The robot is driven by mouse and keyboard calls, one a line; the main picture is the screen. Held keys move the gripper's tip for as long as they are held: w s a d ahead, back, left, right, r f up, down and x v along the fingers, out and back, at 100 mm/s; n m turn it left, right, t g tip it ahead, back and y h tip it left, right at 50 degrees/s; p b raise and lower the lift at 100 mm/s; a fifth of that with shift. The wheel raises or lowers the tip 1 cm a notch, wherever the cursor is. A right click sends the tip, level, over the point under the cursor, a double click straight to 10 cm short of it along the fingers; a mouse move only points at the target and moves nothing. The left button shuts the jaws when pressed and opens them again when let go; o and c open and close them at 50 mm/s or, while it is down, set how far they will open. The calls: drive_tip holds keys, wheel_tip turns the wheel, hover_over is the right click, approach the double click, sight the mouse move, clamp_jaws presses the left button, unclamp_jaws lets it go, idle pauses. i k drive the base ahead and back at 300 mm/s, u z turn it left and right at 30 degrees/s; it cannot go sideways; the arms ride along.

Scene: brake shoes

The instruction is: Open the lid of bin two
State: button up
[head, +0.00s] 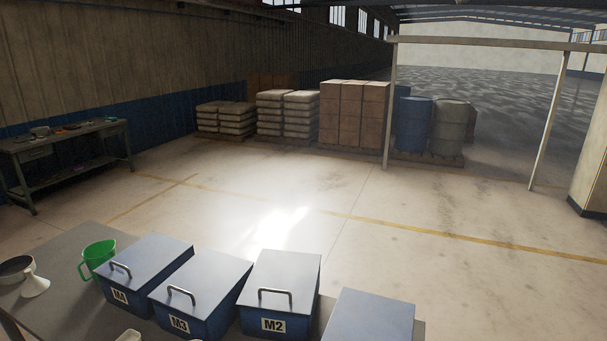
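Bin two is the blue bin labelled M2 (273,325), on the table at the bottom of the head view. Its grey-blue sloped lid (285,268) is closed and has a dark bar handle (275,292) near its front edge. Bin M3 (203,290) stands just left of it and bin M4 (145,262) further left, both with closed lids and similar handles. Another closed bin (371,315) stands to the right, its front and label cut off by the frame. My gripper is not in view.
The grey table (50,262) also holds a green jug (97,257), a white funnel (34,284) and a round dark-rimmed pan (15,268) at the left. A workbench (68,150), pallets of sacks (287,115), boxes (353,112) and drums (414,125) stand far back. The floor between is clear.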

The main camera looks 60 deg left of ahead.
sight(286, 282)
drive_tip(key=i, duration=2.65)
drive_tip(key=u, duration=3.85)
